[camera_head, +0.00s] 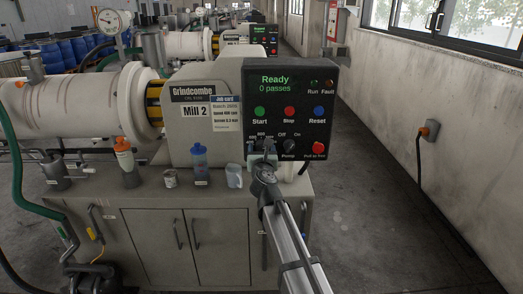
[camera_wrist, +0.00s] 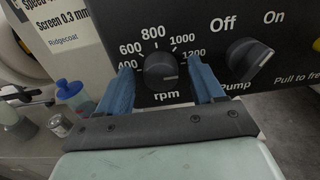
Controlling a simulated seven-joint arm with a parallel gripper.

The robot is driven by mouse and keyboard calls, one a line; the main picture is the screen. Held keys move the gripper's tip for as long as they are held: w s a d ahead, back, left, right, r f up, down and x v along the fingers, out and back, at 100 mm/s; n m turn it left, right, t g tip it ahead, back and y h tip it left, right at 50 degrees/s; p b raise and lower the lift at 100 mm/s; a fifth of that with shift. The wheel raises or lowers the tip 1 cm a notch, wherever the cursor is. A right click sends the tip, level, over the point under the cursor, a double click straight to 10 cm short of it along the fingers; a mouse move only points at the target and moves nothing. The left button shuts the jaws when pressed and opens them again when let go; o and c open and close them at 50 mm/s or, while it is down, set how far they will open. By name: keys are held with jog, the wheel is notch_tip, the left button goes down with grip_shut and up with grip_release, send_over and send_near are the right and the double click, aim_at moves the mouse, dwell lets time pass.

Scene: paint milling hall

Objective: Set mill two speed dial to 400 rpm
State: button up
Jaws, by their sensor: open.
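The rpm dial (camera_wrist: 161,70) is a black knob on the dark panel, with a scale from 400 at left through 800 at top to 1200 at right. A pale line on the knob points to the right, roughly toward the 1200 side; the exact reading is unclear. My gripper (camera_wrist: 160,78) is open, its blue fingers on either side of the dial, with small gaps showing. In the head view my gripper (camera_head: 263,153) is at the lower left of the Mill 2 control panel (camera_head: 265,92) and hides the dial. The display reads Ready, 0 passes.
The pump knob (camera_wrist: 250,60) is close to the right finger. A blue-capped bottle (camera_head: 199,163), a can (camera_head: 170,178) and a pale mug (camera_head: 234,175) stand left on the bench.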

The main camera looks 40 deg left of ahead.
jog(key=c, duration=1.1)
jog(key=shift+o, duration=0.2)
